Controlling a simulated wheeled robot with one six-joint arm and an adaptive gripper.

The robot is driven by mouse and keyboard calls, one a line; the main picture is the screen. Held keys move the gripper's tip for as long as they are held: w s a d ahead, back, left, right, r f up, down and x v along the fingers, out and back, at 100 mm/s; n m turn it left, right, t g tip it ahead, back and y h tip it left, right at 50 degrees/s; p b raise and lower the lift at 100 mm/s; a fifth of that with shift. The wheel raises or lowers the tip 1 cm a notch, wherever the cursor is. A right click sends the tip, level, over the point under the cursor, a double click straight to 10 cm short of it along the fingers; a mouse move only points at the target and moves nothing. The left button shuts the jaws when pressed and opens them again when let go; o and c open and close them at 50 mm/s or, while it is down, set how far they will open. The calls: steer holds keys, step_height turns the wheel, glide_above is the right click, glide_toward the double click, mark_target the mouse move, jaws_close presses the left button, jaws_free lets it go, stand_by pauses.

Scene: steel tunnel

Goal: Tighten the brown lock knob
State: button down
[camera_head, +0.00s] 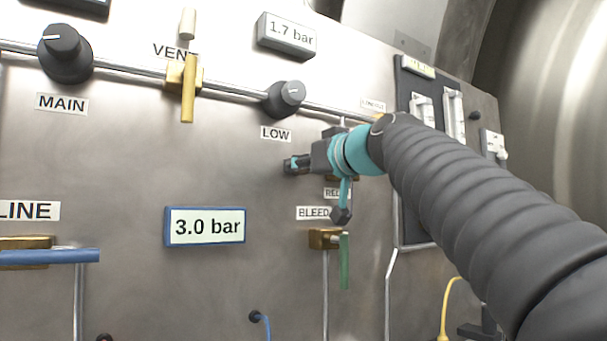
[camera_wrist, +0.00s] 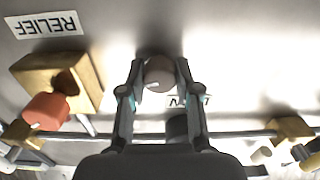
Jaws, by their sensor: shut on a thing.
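The brown lock knob (camera_wrist: 159,74) is a round grey-brown knob with a short pale mark on its face. In the wrist view it sits between the two fingertips of my gripper (camera_wrist: 160,82), with one finger on each side. My gripper is shut on it, close to the steel panel. In the head view my gripper (camera_head: 294,164) is at the panel just below the LOW label (camera_head: 276,134). The knob is not clearly visible there, behind the fingers.
A dark LOW knob (camera_head: 285,97) is on the pipe above my gripper. A brass block (camera_wrist: 52,78) with an orange part (camera_wrist: 46,110) is to the left in the wrist view. A BLEED valve with a green lever (camera_head: 344,262) is below my gripper. A display (camera_head: 205,227) reads 3.0 bar.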

steer(key=n+b, duration=0.1)
steer(key=n, duration=0.1)
steer(key=n+b, duration=0.1)
steer(key=shift+f+n, duration=0.2)
steer(key=shift+n, duration=0.2)
steer(key=n+b, duration=0.1)
steer(key=n, duration=0.2)
steer(key=shift+n+b, duration=0.3)
steer(key=shift+b, duration=0.1)
steer(key=n+b, duration=0.1)
steer(key=n, duration=0.3)
steer(key=shift+a, duration=0.1)
steer(key=shift+n+b, duration=0.5)
steer(key=shift+n, duration=1.5)
steer(key=c, duration=0.8)
jaws_free()
steer(key=shift+s, duration=0.1)
